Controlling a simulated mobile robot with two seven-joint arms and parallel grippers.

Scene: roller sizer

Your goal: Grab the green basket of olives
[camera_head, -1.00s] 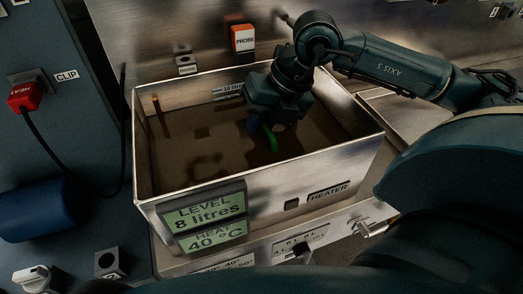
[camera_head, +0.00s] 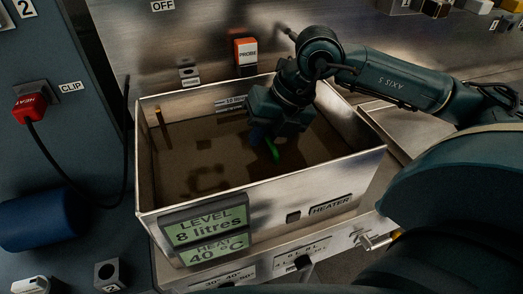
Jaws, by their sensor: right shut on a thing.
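My right gripper (camera_head: 268,137) reaches down into the metal tank (camera_head: 268,187) from above. It is shut on a green thing (camera_head: 273,151), of which only a small narrow piece shows below the fingers. The fingers and the wrist hide the rest, so I cannot tell whether it is the basket's handle or rim. No olives can be made out. The tank holds brownish, dim liquid or shadow. My left gripper does not show.
The tank front carries a display (camera_head: 205,228) reading level 8 litres and heat 40 °C. An orange probe switch (camera_head: 246,51) is on the back wall. A red plug (camera_head: 31,107) with a black cable and a blue cylinder (camera_head: 38,216) are at left.

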